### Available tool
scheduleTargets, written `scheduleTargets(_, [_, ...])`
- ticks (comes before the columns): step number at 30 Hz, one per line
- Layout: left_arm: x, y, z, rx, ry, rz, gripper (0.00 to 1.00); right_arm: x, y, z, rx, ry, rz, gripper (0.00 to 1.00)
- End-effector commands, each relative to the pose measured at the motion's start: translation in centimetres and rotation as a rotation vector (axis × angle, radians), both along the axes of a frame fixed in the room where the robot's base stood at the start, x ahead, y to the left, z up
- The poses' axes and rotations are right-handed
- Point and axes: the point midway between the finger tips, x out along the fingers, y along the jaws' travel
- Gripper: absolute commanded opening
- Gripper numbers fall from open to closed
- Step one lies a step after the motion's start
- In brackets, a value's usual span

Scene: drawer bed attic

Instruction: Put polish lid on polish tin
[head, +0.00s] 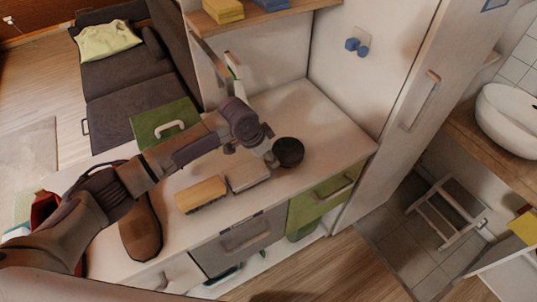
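A dark round piece (288,152), the polish tin or its lid, shows on or just above the white counter. I cannot tell whether it is one part or both together. My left gripper (268,152) reaches in from the left, and its fingertips are at or very near the left edge of the round piece. The fingers are small and dark, so I cannot tell whether they grip it. No separate second round piece is visible; the gripper may hide one. My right gripper is not in view.
A yellow-tan brush (202,194) and a grey block-like item (247,176) lie in front of the gripper. A green box (164,124) with a handle is behind. The counter's back right is clear.

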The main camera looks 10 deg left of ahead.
Motion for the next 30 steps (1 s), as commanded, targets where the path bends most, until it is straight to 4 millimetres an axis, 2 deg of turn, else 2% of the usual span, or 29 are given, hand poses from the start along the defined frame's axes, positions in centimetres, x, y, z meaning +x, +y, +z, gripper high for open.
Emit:
scheduleTargets(6, [0.0,0.0,0.0,0.0,0.0,0.0,0.45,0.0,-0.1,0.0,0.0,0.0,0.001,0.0])
scheduleTargets(10, [-0.1,0.2,0.8,0.0,0.0,-0.001,0.45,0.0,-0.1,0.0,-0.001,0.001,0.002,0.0])
scheduleTargets(14, [-0.6,0.9,2.7,0.0,-0.003,0.0,0.45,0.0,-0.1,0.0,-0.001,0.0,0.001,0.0])
scheduleTargets(24, [-2.2,3.0,9.1,0.0,-0.002,0.001,0.45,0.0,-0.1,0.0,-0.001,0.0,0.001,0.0])
scheduleTargets(30, [-2.7,3.5,10.9,0.0,-0.002,-0.001,0.45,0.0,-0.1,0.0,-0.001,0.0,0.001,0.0])
